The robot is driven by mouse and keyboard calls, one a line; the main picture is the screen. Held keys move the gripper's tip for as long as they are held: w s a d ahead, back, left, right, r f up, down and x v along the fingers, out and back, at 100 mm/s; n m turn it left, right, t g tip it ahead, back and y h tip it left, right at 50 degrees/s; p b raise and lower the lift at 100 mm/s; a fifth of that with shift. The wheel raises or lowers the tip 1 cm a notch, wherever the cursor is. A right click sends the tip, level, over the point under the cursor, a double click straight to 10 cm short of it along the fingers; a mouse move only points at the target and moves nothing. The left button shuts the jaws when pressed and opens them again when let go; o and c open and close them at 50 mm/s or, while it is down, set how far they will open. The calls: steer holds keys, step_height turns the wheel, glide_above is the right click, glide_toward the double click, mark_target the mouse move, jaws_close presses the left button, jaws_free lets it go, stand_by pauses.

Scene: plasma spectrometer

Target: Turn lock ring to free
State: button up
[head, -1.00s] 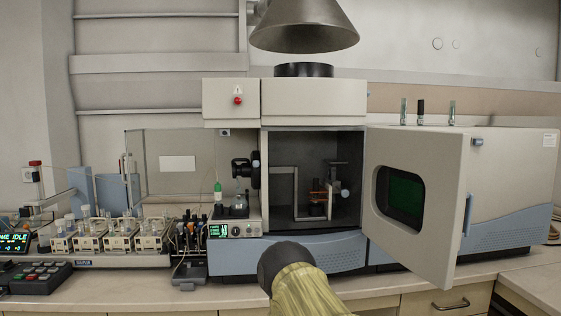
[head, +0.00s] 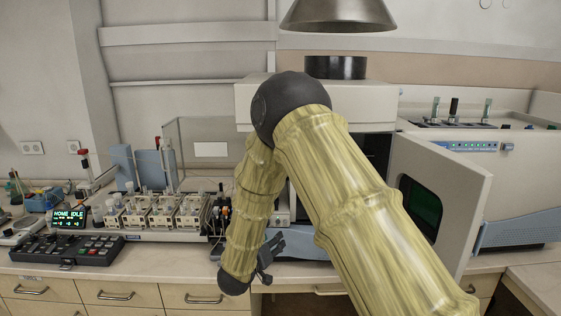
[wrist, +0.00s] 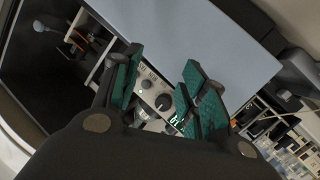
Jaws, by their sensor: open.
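I cannot make out the lock ring for certain in any view. The spectrometer's open chamber (wrist: 38,78) shows dark at the left of the wrist view, with a grey rounded part (wrist: 40,26) and a small orange piece inside. In the head view my arm hides most of the chamber and the parts left of it. My gripper (head: 268,262) is low in front of the instrument. In the wrist view its green-padded fingers (wrist: 162,75) are open and empty. A control panel with knobs (wrist: 150,88) shows between and behind them, apart from the fingers.
The chamber door (head: 462,205) stands open on the right. A sampler with several vial racks (head: 160,215) and a keypad (head: 65,250) are on the bench to the left. A grey exhaust hood (head: 338,14) hangs above. Some bare bench front lies left of my gripper.

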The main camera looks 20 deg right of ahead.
steer(key=w+a+r+m+g+h, duration=0.2)
steer(key=r+m+h, duration=0.1)
steer(key=r, duration=0.9)
steer(key=w+a+r+m+g+h, duration=0.1)
steer(key=r+m+h, duration=0.15)
steer(key=r, duration=0.95)
steer(key=p+x, duration=0.5)
steer(key=x, duration=0.5)
steer(key=shift+w+f, duration=0.15)
steer(key=shift+f, duration=0.2)
steer(key=shift+d, duration=0.1)
steer(key=shift+c, duration=0.2)
jaws_close()
